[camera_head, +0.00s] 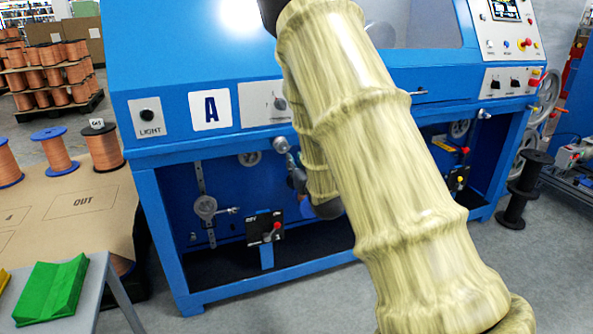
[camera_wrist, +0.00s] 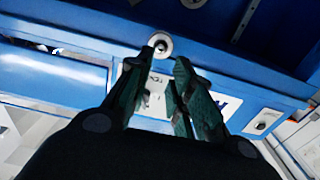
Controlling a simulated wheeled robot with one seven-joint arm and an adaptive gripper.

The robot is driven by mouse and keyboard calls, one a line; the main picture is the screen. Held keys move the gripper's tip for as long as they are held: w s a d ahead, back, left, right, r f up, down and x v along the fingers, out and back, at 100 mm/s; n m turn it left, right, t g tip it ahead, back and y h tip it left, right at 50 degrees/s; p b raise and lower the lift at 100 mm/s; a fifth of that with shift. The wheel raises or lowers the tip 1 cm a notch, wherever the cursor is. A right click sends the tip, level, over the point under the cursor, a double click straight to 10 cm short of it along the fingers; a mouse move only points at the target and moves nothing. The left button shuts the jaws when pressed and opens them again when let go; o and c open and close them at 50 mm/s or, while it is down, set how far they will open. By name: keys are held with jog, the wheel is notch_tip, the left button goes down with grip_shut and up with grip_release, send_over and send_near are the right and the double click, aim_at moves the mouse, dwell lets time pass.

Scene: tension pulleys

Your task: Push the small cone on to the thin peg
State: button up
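I cannot pick out the small cone or the thin peg for certain in either view. In the wrist view the two dark green fingers of my gripper (camera_wrist: 167,58) stand apart, with a gap between their tips and nothing clearly held. A pale round disc with a darker centre (camera_wrist: 160,44) shows at the tip of the left finger; I cannot tell whether they touch. In the head view my sleeved arm reaches toward the blue machine (camera_head: 200,75) and hides most of my gripper. A grey pulley with a short side peg (camera_head: 205,207) is on the machine's lower left.
A small disc (camera_head: 249,158) and a lever box (camera_head: 265,232) sit in the machine's open lower bay. The blue frame (camera_head: 165,235) edges this bay.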

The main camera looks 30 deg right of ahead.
jog(key=shift+x, duration=2.5)
jog(key=shift+w, duration=0.2)
jog(key=shift+x, duration=2.3)
send_near(285, 149)
jog(key=shift+w+d+p, duration=0.2)
jog(key=shift+w+p, duration=0.25)
jog(key=shift+w, duration=0.1)
jog(key=shift+f, duration=0.1)
